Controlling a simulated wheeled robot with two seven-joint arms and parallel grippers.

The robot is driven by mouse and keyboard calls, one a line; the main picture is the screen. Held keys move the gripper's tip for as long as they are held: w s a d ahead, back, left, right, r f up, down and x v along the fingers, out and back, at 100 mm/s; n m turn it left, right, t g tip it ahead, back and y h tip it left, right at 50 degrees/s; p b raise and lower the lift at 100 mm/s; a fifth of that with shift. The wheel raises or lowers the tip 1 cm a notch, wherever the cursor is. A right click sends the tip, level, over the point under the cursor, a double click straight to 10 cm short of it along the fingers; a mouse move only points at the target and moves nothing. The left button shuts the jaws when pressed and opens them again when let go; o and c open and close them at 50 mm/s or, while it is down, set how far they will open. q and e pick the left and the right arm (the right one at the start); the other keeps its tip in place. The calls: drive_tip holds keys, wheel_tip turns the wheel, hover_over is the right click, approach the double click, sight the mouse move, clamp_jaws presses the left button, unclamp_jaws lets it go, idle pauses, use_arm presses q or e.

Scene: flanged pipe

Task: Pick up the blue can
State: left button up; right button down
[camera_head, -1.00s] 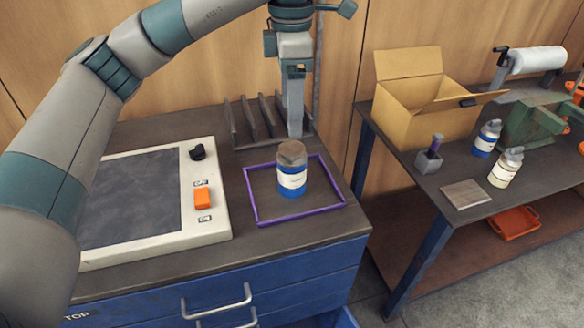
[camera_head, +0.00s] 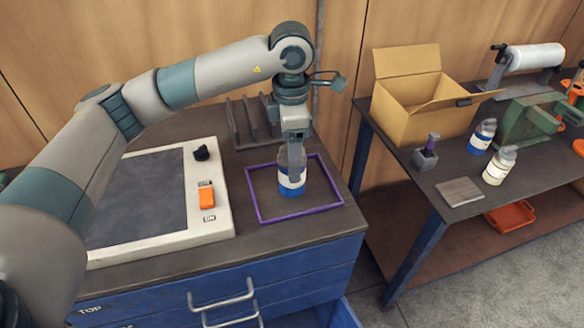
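The blue can (camera_head: 290,182), with a white label band, stands upright on the dark top of the blue cabinet, inside a purple square outline (camera_head: 262,221). My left gripper (camera_head: 294,163) points straight down at the can, with a finger in front of its upper part. The can's top is hidden behind the gripper. I cannot tell whether the fingers are closed on the can or only around it. My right gripper is not in view.
A white-framed panel (camera_head: 217,222) with an orange switch lies left of the can. A dark slotted rack (camera_head: 243,128) stands behind it. On the workbench at right are an open cardboard box (camera_head: 415,110), a blue-and-white bottle (camera_head: 481,138) and a white bottle (camera_head: 499,167).

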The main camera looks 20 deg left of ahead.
sight(287, 189)
use_arm(q)
drive_tip(key=shift+s+f+p, duration=0.15)
drive_tip(key=shift+f+p, duration=0.45)
drive_tip(key=shift+p, duration=0.25)
wheel_tip(287, 189, down, 3)
drive_tip(key=shift+s+r+p, duration=0.1)
drive_tip(key=shift+s+p, duration=0.05)
drive_tip(key=shift+p, duration=0.75)
drive_tip(key=shift+f, duration=0.6)
drive_tip(key=c, duration=1.4)
drive_tip(key=shift+r, duration=0.1)
